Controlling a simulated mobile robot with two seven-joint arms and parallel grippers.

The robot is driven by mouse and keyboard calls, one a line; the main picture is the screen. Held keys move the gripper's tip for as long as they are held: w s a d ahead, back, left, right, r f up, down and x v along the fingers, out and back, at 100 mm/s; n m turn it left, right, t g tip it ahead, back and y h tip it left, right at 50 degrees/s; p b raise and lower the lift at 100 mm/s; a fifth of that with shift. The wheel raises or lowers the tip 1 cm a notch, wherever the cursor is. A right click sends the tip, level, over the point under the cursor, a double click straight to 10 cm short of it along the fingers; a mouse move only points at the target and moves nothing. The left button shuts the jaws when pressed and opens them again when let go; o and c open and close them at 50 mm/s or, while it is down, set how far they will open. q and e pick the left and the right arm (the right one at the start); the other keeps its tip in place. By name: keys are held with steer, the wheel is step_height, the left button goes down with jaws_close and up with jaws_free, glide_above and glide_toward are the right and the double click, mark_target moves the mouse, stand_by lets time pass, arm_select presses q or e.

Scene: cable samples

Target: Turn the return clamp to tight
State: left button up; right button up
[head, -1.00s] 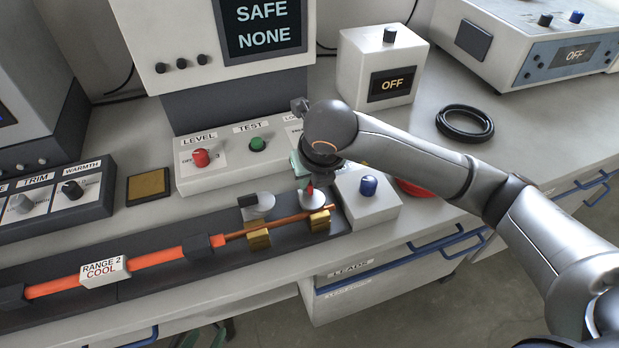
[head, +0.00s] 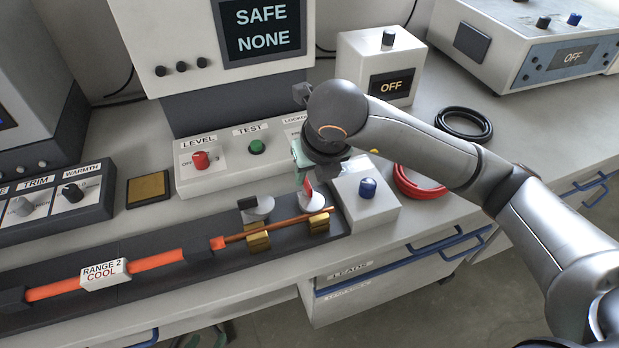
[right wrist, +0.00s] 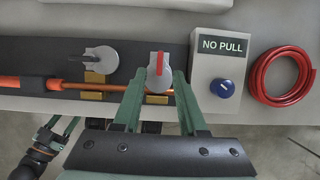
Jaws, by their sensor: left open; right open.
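Two round grey clamps sit on brass blocks along the orange cable (head: 160,259). One has a black lever (head: 247,202) pointing left, along the cable. The other has a red lever (head: 308,186), which in the right wrist view (right wrist: 159,64) stands across the cable, pointing away from me. No label shows which one is the return clamp. My right gripper (right wrist: 160,76) is open, its green fingers on either side of the red-levered clamp; contact cannot be told. In the head view, the wrist partly covers its fingers. My left gripper (right wrist: 52,132) is open and empty, low at left.
A white NO PULL box (right wrist: 212,62) with a blue knob stands close right of the red-levered clamp. A red cable coil (head: 416,184) lies beyond it. The LEVEL and TEST panel (head: 228,163) stands behind the clamps. A monitor (head: 262,30) reads SAFE NONE.

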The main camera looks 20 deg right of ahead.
arm_select(q)
steer(key=shift+a+r+p, duration=0.3)
steer(key=shift+a+p, duration=0.1)
steer(key=shift+p, duration=0.1)
arm_select(e)
steer(key=v, duration=0.7)
steer(key=shift+r, duration=0.4)
arm_select(q)
steer(key=shift+s, duration=0.1)
arm_select(e)
steer(key=shift+s, duration=0.2)
